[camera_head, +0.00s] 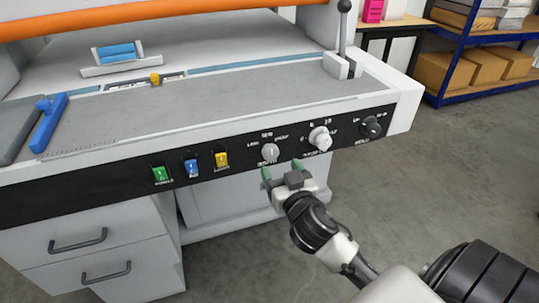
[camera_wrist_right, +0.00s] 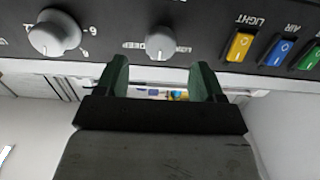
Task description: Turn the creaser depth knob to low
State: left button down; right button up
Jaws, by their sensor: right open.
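The creaser depth knob (camera_head: 269,151) is a small grey round knob on the black front panel, between the yellow switch and a larger white knob. Small lettering surrounds it, with a low mark at its left. In the right wrist view, turned upside down, the same knob (camera_wrist_right: 160,42) shows between "DEEP" on the left and the low mark on the right. Its exact setting is hard to read. My right gripper (camera_head: 281,168) is open and empty, just in front of and below the knob. Its green fingers (camera_wrist_right: 160,70) are apart and do not touch the knob. My left gripper is out of view.
A larger white numbered knob (camera_head: 320,138) and a black knob (camera_head: 371,127) sit to the right. Green (camera_head: 160,174), blue (camera_head: 192,168) and yellow (camera_head: 222,160) switches sit to the left. A lever (camera_head: 343,30) stands on the machine top. Drawers (camera_head: 80,240) are below left.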

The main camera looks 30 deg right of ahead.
aim_at(273, 155)
jog(key=x, duration=0.6)
jog(key=shift+w, duration=0.3)
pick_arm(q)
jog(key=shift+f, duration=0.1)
pick_arm(e)
jog(key=c, duration=0.9)
jog(key=n+p, duration=0.3)
jog(key=n, duration=0.2)
jog(key=shift+r, duration=0.1)
jog(key=n+p, duration=0.2)
jog(key=n, duration=0.3)
jog(key=shift+n+p, duration=0.35)
jog(key=shift+n, duration=0.05)
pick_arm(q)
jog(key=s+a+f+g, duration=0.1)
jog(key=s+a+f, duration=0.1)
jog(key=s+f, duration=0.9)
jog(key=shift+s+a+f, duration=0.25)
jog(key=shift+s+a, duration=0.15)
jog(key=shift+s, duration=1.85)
pick_arm(e)
jog(key=shift+n, duration=0.7)
